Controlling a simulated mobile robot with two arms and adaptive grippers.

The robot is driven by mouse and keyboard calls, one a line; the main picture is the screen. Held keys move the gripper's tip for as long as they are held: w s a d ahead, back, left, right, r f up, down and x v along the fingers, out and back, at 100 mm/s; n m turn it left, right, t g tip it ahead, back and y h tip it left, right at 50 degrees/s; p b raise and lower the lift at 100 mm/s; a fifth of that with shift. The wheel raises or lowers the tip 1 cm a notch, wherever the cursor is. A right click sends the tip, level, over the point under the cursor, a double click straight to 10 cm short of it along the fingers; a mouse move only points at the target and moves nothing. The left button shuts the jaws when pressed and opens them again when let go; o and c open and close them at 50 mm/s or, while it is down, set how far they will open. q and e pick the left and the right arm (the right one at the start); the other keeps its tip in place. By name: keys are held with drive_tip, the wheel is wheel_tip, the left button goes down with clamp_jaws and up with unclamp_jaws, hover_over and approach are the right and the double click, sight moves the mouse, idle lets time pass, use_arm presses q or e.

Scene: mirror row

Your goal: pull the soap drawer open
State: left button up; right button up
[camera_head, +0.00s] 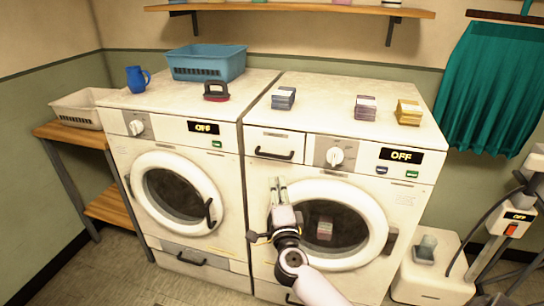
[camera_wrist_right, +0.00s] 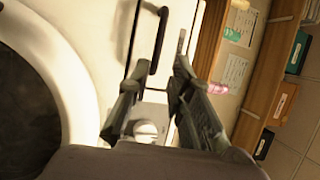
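The soap drawer (camera_head: 272,141) is a white panel at the upper left of the right-hand washing machine's front, flush with it and closed. Its black bar handle (camera_head: 274,154) also shows at the top of the right wrist view (camera_wrist_right: 154,38). My right gripper (camera_head: 277,181) is just below the handle in the head view, fingers pointing up towards it. In the right wrist view its two fingers (camera_wrist_right: 160,67) are apart with nothing between them, and the handle is beyond the tips. My left gripper is out of view.
The round door (camera_head: 377,238) of the right-hand machine is shut, below the drawer. A dial (camera_head: 336,156) sits right of the drawer. Small stacked packs (camera_head: 284,98) stand on top. The left-hand machine (camera_head: 122,166) stands alongside with a blue basket (camera_head: 205,62) on it.

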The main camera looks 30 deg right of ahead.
sight(273, 157)
drive_tip(key=b+x, duration=0.1)
drive_tip(key=x, duration=1.2)
drive_tip(key=shift+w+d, duration=0.1)
drive_tip(key=shift+w, duration=0.05)
drive_tip(key=shift+c, duration=0.2)
clamp_jaws()
